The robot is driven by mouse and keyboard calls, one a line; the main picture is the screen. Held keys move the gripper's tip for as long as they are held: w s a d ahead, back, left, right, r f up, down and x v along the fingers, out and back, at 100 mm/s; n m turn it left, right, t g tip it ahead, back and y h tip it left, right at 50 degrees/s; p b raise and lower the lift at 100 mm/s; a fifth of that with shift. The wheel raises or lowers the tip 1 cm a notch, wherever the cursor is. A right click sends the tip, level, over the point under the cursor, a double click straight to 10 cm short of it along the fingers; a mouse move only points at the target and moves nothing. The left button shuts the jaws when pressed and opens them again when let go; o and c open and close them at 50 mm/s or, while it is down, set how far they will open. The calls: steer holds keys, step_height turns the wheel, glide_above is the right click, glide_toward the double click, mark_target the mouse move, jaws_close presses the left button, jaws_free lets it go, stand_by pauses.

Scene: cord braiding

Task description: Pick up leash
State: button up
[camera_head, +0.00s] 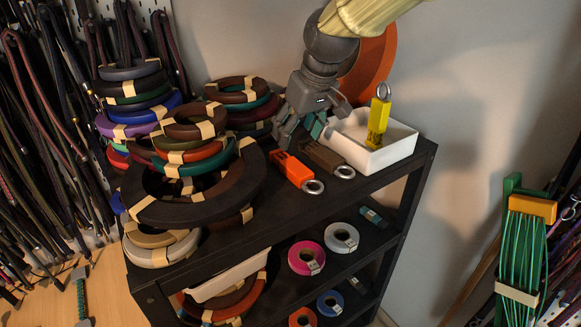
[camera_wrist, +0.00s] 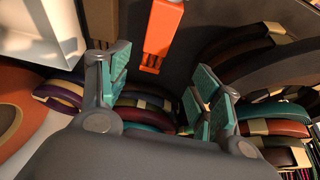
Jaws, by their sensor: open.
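Several dark braided cords or leashes (camera_head: 40,130) hang in loops on the wall at the far left; I cannot tell whether one of them is the leash meant. My gripper (camera_head: 312,120) is open and empty above the back of the black shelf's top, far to the right of them. It points down. In the wrist view its teal-padded fingers (camera_wrist: 158,90) stand wide apart. An orange tool with a metal ring (camera_head: 292,172) lies on the shelf just below the gripper; its orange body (camera_wrist: 162,35) shows beyond the fingers in the wrist view.
Stacked coils of taped cord (camera_head: 190,165) crowd the shelf top's left. A brown ringed tool (camera_head: 327,160) lies beside a white box (camera_head: 395,150) holding a yellow one (camera_head: 378,120). Lower shelves (camera_head: 330,275) hold rolls. A green cord bundle (camera_head: 522,250) hangs at right.

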steer(key=p, duration=0.1)
glide_above(291, 162)
steer(key=s, duration=0.1)
steer(key=f, duration=0.4)
steer(key=shift+s+d+f, duration=0.15)
steer(key=shift+s+d, duration=0.05)
steer(key=shift+s+f, duration=0.15)
steer(key=shift+f+p, duration=0.3)
steer(key=x, duration=0.1)
steer(key=p+x, duration=0.1)
steer(key=x, duration=0.1)
steer(key=shift+d+f, duration=0.15)
steer(key=shift+d, duration=0.25)
steer(key=shift+w+a+f, duration=0.2)
steer(key=shift+w+f, duration=0.1)
steer(key=shift+f, duration=0.35)
steer(key=c, duration=1.2)
